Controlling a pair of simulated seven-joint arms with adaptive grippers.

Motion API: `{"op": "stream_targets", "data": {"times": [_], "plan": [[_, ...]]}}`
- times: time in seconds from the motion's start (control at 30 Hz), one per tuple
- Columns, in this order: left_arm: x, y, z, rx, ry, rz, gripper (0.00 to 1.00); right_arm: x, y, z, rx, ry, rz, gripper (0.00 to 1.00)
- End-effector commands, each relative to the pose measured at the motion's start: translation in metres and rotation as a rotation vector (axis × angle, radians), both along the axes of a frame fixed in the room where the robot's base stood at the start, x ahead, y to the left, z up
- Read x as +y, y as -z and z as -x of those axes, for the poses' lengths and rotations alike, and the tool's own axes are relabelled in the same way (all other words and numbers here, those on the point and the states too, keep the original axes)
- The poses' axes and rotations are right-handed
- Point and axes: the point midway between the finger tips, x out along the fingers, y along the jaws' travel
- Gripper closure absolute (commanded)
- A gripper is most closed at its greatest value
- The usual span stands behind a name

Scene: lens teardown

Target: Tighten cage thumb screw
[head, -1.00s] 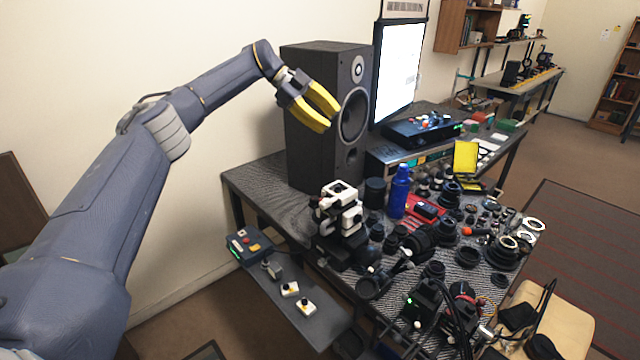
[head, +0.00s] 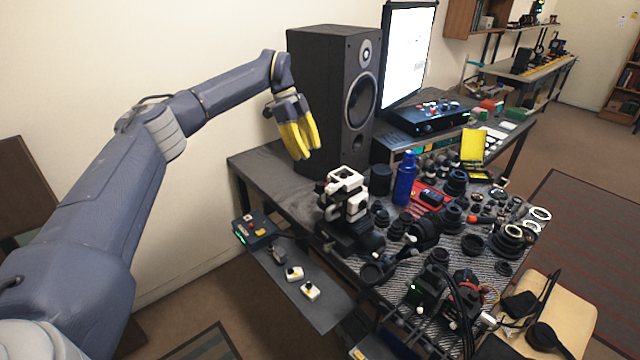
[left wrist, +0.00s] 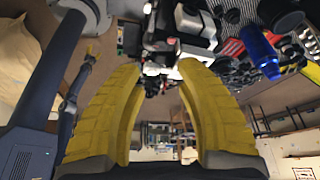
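A white and black cage assembly (head: 343,195) stands upright near the left front edge of the table. It also shows in the left wrist view (left wrist: 160,45), between and beyond my fingertips. I cannot make out its thumb screw. My left gripper (head: 308,155) points down with its yellow fingers, above and a little left of the cage, not touching it. In the left wrist view its fingers (left wrist: 158,68) are apart with nothing between them. A yellow-tipped gripper (left wrist: 92,50), apparently my right one, shows small in the left wrist view; its opening is unclear.
A tall black speaker (head: 335,100) stands just behind my left gripper. A blue bottle (head: 404,180) stands right of the cage, among several dark lens parts. A low shelf (head: 305,285) with a control box (head: 254,230) lies in front. The air above the cage is clear.

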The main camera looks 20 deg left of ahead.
Motion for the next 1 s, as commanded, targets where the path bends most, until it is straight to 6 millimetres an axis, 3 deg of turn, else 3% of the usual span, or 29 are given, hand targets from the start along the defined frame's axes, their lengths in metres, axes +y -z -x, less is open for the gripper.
{"op": "stream_targets", "data": {"times": [0.2,0.5,0.7,1.0], "plan": [[-0.016,0.039,0.001,0.002,0.001,0.001,0.66,-0.001,0.000,0.000,0.000,-0.001,0.001,0.26],[-0.034,0.081,0.002,0.001,0.001,0.001,0.66,-0.001,0.000,0.000,0.001,-0.001,0.000,0.26],[-0.041,0.098,0.002,0.000,0.001,0.001,0.66,0.000,0.000,0.000,0.001,-0.001,0.000,0.26],[-0.044,0.105,0.001,-0.001,0.000,0.001,0.66,0.000,0.000,0.000,0.001,0.000,0.000,0.26]]}}
